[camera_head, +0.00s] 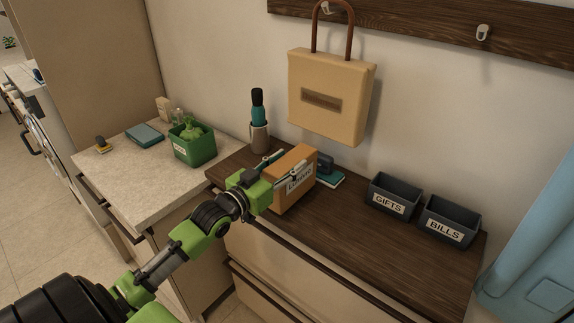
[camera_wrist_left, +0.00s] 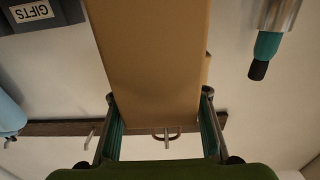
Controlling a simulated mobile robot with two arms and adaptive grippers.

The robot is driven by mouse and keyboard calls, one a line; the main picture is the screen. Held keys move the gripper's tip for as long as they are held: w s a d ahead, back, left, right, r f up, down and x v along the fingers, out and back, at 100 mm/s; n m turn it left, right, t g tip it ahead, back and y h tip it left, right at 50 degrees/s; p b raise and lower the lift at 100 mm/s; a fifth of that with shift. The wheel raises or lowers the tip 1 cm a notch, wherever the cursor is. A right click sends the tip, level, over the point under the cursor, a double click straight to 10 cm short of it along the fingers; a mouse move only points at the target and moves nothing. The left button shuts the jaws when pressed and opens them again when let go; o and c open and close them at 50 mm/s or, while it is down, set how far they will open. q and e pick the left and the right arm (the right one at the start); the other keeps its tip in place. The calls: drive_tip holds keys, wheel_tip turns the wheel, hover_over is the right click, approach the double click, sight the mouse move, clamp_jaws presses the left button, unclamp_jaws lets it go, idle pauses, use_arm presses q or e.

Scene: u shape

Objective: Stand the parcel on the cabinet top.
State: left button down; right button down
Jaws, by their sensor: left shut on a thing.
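The parcel (camera_head: 290,191) is an orange-brown box with a white label, upright over the left part of the dark wooden cabinet top (camera_head: 365,233). I cannot tell whether its base touches the wood. My left gripper (camera_head: 289,161) is shut on the parcel, with one finger along each side near its upper part. In the left wrist view the parcel (camera_wrist_left: 150,55) fills the middle, between the two fingers (camera_wrist_left: 158,97). The gripper hides part of the parcel's near side. My right gripper is not in view.
Dark bins labelled GIFTS (camera_head: 392,195) and BILLS (camera_head: 449,222) stand at the right. A teal-and-black bottle in a holder (camera_head: 259,136) and a teal item (camera_head: 330,180) are behind the parcel. A tan bag (camera_head: 331,100) hangs above. The cabinet's front middle is clear.

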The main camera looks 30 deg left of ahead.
use_arm(q)
drive_tip(key=shift+f, duration=0.65)
drive_tip(key=shift+f, duration=0.1)
drive_tip(key=c, duration=1.2)
unclamp_jaws()
drive_tip(key=shift+f, duration=0.15)
drive_tip(key=shift+s, duration=0.1)
